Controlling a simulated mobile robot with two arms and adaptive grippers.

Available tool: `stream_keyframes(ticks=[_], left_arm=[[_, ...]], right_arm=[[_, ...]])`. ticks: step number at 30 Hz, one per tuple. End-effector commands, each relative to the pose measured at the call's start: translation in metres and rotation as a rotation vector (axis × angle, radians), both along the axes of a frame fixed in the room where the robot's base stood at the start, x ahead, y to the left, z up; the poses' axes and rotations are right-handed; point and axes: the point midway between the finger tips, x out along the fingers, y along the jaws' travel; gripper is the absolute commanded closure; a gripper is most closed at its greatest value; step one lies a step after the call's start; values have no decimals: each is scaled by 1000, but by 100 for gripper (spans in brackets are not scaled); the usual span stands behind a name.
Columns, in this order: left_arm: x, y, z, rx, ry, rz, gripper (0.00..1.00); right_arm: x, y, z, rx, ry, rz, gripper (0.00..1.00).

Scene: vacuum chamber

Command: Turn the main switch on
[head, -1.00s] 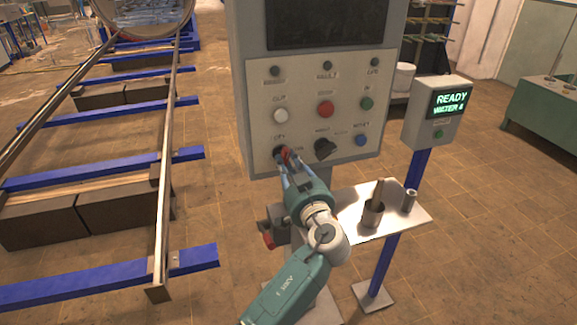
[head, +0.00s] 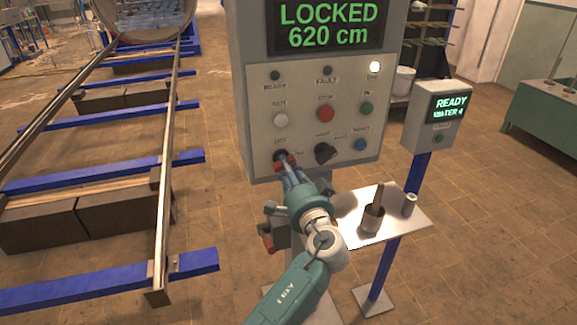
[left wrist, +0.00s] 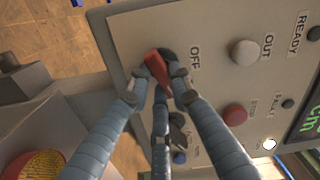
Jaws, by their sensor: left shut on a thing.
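The control panel (head: 345,100) stands upright in front of me. The main switch (head: 281,157) is at its lower left, a dark round base with a red handle. My left gripper (head: 287,163) is at the switch. In the left wrist view, the fingers of my left gripper (left wrist: 163,78) are closed around the red handle of the main switch (left wrist: 157,67), beside the OFF label. The handle is partly hidden by the fingers. The display (head: 320,26) is lit and reads LOCKED 620 cm. My right gripper is not in view.
A black selector (head: 325,152) and a blue button (head: 361,144) sit right of the switch. A shelf (head: 400,228) holds a cup with a rod and a small cylinder. A READY display box (head: 436,118) stands at right. Rails (head: 163,190) run at left.

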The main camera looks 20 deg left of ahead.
Motion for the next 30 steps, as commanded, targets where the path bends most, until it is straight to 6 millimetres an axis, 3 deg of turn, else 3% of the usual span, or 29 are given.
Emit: stream_keyframes(ticks=[15,30], left_arm=[[0,3,4,274,175,2,100],[0,3,4,319,204,3,100]], right_arm=[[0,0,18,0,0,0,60],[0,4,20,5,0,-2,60]])
